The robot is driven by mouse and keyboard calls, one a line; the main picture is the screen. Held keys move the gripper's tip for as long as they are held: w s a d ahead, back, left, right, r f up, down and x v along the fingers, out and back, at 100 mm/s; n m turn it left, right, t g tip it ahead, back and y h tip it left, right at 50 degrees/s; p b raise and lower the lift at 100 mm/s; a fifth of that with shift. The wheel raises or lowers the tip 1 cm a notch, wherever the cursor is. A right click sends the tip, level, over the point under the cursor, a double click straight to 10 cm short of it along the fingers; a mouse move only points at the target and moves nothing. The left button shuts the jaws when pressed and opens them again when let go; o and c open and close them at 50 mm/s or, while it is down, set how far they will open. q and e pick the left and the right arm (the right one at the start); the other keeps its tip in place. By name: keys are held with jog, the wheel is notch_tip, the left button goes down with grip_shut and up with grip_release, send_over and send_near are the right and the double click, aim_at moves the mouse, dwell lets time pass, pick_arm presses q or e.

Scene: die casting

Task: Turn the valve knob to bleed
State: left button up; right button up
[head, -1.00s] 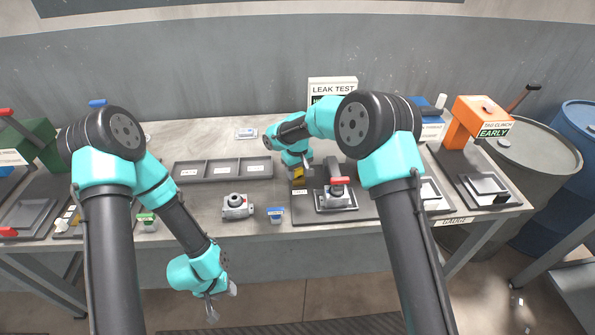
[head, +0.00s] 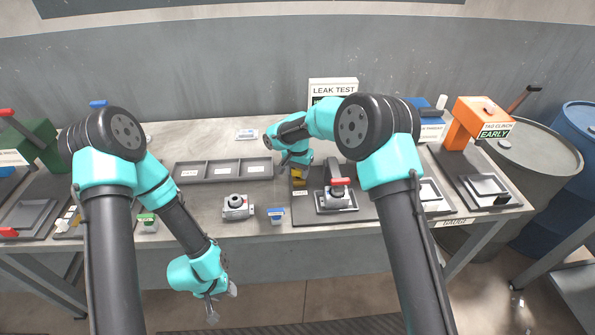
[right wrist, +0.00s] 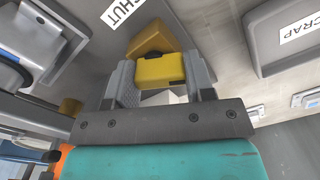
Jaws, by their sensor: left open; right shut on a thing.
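The yellow valve knob (head: 299,175) stands at the left of the dark leak test plate (head: 305,216), and in the right wrist view the yellow knob (right wrist: 160,70) sits between both fingers. My right gripper (right wrist: 166,72) is shut on it, with a yellow wedge-shaped part showing beyond the fingertips. A white label partly reading "HUT" (right wrist: 122,14) lies near the knob. In the head view my right arm partly hides the gripper. My left gripper (head: 211,308) is open and empty, low in front of the table.
A grey casting (head: 337,198) sits under a red-handled clamp (head: 340,182) right of the knob. Another casting (head: 237,206) and a small blue-topped block (head: 276,214) stand on the open table. A three-part tray (head: 223,171) lies behind them. The leak test sign (head: 333,89) stands at the back.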

jog(key=m, duration=0.6)
jog(key=shift+w+m, duration=0.1)
jog(key=shift+m, duration=0.2)
jog(key=m, duration=0.6)
jog(key=shift+d, duration=0.2)
jog(key=o, duration=0.9)
jog(key=shift+r, duration=0.15)
notch_tip(320, 180, up, 17)
jog(key=shift+r, duration=0.1)
